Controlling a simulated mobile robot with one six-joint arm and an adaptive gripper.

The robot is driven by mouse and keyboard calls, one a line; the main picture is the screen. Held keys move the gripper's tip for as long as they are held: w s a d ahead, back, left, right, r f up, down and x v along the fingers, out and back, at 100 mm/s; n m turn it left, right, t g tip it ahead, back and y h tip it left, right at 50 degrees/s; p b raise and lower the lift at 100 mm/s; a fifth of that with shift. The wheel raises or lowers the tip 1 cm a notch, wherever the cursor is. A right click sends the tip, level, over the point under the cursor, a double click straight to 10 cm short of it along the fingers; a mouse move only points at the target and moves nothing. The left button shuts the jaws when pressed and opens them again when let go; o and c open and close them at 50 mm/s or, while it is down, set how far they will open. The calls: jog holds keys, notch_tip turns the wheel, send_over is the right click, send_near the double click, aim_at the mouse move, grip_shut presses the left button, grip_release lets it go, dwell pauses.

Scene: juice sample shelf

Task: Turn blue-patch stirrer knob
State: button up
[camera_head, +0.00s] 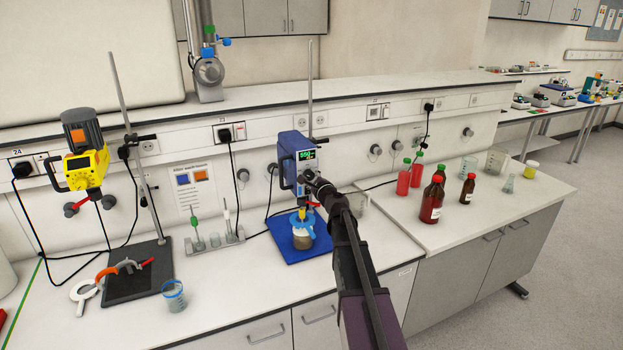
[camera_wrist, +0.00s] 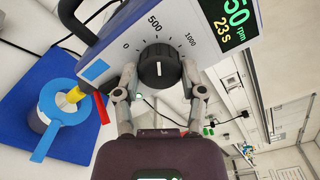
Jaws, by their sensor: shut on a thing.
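The blue overhead stirrer (camera_head: 293,160) stands on a blue base (camera_head: 279,240) on the bench. In the wrist view its panel carries a black knob (camera_wrist: 160,66) with a scale marked 0, 500 and 1000. A blue patch (camera_wrist: 95,69) sits on the panel beside the scale. The lit display (camera_wrist: 232,22) reads "50 rpm" and "23 s" in the part that shows. My gripper (camera_wrist: 158,82) is shut on the knob, one finger on each side. In the head view my arm covers the knob.
A vessel with a blue clamp (camera_head: 302,226) stands below the stirrer. A yellow stirrer (camera_head: 87,168) hangs at the left. Red bottles (camera_head: 432,200) and glassware stand at the right. A rack (camera_head: 212,243) stands left of the blue base.

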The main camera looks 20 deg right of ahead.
jog(key=n, duration=1.2)
jog(key=shift+r+n, duration=0.1)
jog(key=shift+n, duration=0.2)
dwell(0.3)
jog(key=o, duration=1.2)
jog(key=shift+w, duration=0.1)
jog(key=shift+c, duration=0.2)
jog(key=s, duration=1.2)
jog(key=shift+d, duration=0.2)
jog(key=shift+s+a, duration=0.1)
